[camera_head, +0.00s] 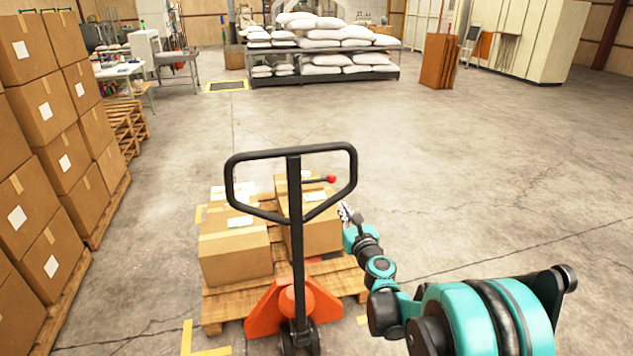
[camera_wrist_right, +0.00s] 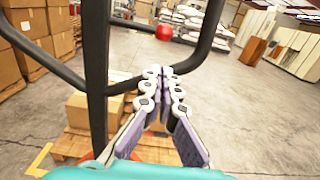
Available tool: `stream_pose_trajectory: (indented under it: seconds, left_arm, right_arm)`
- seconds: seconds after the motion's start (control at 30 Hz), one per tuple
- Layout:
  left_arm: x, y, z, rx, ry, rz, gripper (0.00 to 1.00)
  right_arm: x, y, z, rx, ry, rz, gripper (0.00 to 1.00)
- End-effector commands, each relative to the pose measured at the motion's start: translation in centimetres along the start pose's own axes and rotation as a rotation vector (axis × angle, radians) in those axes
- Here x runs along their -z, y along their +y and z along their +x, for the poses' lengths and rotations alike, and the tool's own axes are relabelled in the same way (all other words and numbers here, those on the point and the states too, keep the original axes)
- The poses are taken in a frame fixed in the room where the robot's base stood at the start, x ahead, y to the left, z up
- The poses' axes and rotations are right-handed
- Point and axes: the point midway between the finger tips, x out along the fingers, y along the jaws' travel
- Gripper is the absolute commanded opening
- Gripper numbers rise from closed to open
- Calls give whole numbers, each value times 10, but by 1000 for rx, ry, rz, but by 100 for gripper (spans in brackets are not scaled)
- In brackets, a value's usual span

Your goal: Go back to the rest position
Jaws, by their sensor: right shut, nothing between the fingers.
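My right gripper (camera_head: 346,213) is just right of the pallet jack's black handle loop (camera_head: 352,180) in the head view. In the right wrist view its two fingers (camera_wrist_right: 163,72) meet at the tips, shut with nothing between them. The handle bar (camera_wrist_right: 96,70) passes close on the left there, and I cannot tell if it touches the gripper. A lever with a red knob (camera_head: 331,179) sits inside the loop. The knob (camera_wrist_right: 163,32) also shows beyond the fingertips in the wrist view. My left gripper is in neither view.
The orange pallet jack (camera_head: 268,309) stands at a wooden pallet (camera_head: 225,306) carrying cardboard boxes (camera_head: 236,256). Tall box stacks (camera_head: 52,170) line the left. A rack of white sacks (camera_head: 325,45) stands at the back. The floor (camera_head: 500,180) on the right is open.

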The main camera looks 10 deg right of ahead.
Motion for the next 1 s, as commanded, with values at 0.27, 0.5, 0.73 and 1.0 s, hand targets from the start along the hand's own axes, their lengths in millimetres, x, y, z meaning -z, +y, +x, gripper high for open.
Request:
stream_pose_trajectory:
  seconds: [0.27,0.5,0.73,1.0]
  left_arm:
    - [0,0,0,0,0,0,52]
    - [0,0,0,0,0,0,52]
    - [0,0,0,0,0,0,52]
    - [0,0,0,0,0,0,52]
  right_arm:
    - [-25,54,-39,-156,45,-489,0]
    - [-13,122,-140,-501,90,-1396,0]
    - [39,127,-258,-925,83,-2192,0]
    - [83,91,-347,-1356,53,-2710,0]
